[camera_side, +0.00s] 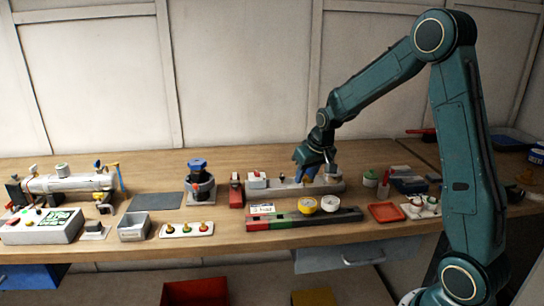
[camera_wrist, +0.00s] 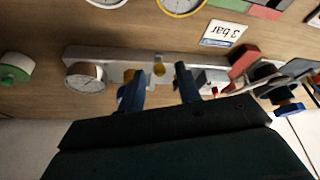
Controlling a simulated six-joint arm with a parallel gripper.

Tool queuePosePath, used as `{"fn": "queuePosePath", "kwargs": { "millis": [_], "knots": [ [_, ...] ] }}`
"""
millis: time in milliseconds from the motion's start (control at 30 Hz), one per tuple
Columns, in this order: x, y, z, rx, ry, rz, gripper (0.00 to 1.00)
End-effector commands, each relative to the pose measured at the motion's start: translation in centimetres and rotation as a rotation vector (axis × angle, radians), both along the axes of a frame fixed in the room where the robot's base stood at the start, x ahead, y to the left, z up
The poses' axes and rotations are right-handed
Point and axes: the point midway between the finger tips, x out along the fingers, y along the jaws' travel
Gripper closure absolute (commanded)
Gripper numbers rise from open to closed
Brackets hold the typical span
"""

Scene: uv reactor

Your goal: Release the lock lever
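A grey manifold bar (camera_side: 290,187) lies on the bench below my gripper, and it also shows in the wrist view (camera_wrist: 115,56). My gripper (camera_side: 315,172) points down over the bar. In the wrist view its two blue fingers (camera_wrist: 160,88) stand well apart with nothing seen held between them. An orange-yellow part shows beside the left finger. I cannot tell for certain which part is the lock lever. A red block (camera_side: 236,190) stands just left of the bar.
The reactor tube (camera_side: 72,183) with a control box (camera_side: 42,226) stands far left. A dark rail (camera_side: 340,216) and red tray (camera_side: 386,212) are in front.

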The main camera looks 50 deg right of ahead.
Motion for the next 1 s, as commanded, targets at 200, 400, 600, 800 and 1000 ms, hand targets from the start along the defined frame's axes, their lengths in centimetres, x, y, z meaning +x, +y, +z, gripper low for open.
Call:
{"fn": "queuePosePath", "kwargs": {
  "millis": [200, 400, 600, 800, 1000],
  "knots": [
    [0.27, -0.11, -0.74, 0.000, 0.000, 0.000, 0.66],
    [0.29, -0.12, -0.76, 0.000, 0.000, 0.000, 0.66],
    [0.28, -0.12, -0.74, 0.000, 0.000, 0.000, 0.94],
    [0.28, -0.12, -0.73, 0.000, 0.000, 0.000, 1.00],
    [0.36, -0.02, -0.72, 0.000, 0.000, -0.010, 1.00]
  ]
}}
